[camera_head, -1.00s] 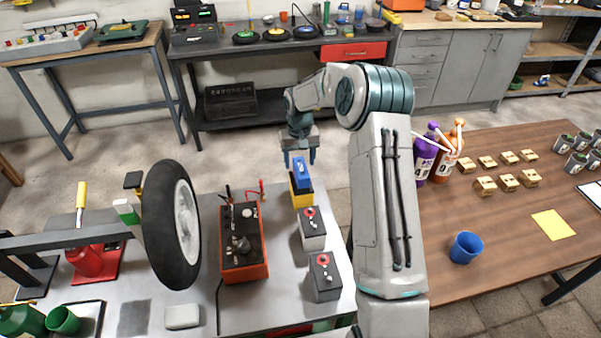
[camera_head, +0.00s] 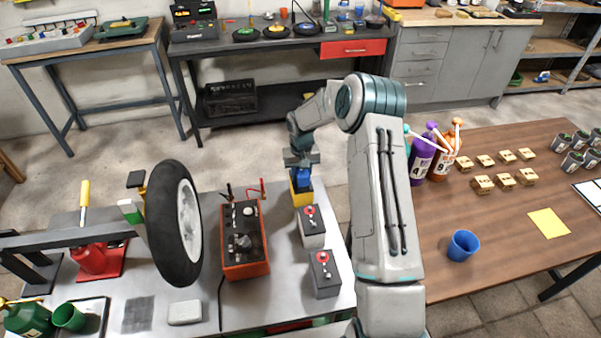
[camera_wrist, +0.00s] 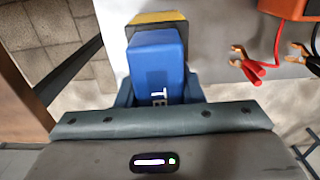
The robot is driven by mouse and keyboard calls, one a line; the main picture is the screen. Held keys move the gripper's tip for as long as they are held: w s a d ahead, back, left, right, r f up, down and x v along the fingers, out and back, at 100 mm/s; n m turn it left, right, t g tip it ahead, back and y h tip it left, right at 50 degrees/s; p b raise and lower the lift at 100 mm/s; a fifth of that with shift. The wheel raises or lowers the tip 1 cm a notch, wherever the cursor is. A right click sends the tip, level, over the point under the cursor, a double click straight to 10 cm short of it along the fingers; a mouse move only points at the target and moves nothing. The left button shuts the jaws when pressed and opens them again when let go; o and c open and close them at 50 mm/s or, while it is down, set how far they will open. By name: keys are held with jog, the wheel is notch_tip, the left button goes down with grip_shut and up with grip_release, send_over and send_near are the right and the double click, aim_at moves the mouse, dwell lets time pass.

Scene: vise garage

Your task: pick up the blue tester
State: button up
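The blue tester (camera_head: 303,179) is a blue block with white lettering, standing on a yellow and black block (camera_head: 301,197) near the back edge of the grey workbench. In the wrist view the tester (camera_wrist: 157,68) fills the middle, with part of its lettering hidden by my gripper's body. My gripper (camera_wrist: 160,92) is down over the tester, with one finger on each side of it. The fingers look spread around it; a firm grip is not visible. In the head view my gripper (camera_head: 302,168) hides the tester's upper part.
A red and black battery charger (camera_head: 242,240) with clamps stands left of the tester. A wheel (camera_head: 172,225) rises at the left. A wooden table (camera_head: 500,220) is at the right.

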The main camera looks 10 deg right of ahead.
jog(key=c, duration=0.4)
jog(key=shift+r, duration=0.1)
jog(key=shift+w+r+b, duration=0.1)
jog(key=shift+r+b, duration=0.2)
jog(key=shift+r, duration=0.3)
notch_tip(320, 180, up, 3)
jog(key=shift+f+b, duration=0.2)
jog(key=shift+b, duration=0.25)
jog(key=w+d+r+p, duration=0.2)
jog(key=d+r, duration=0.9)
jog(key=r, duration=0.2)
jog(key=shift+w+d, duration=0.15)
jog(key=shift+w, duration=0.25)
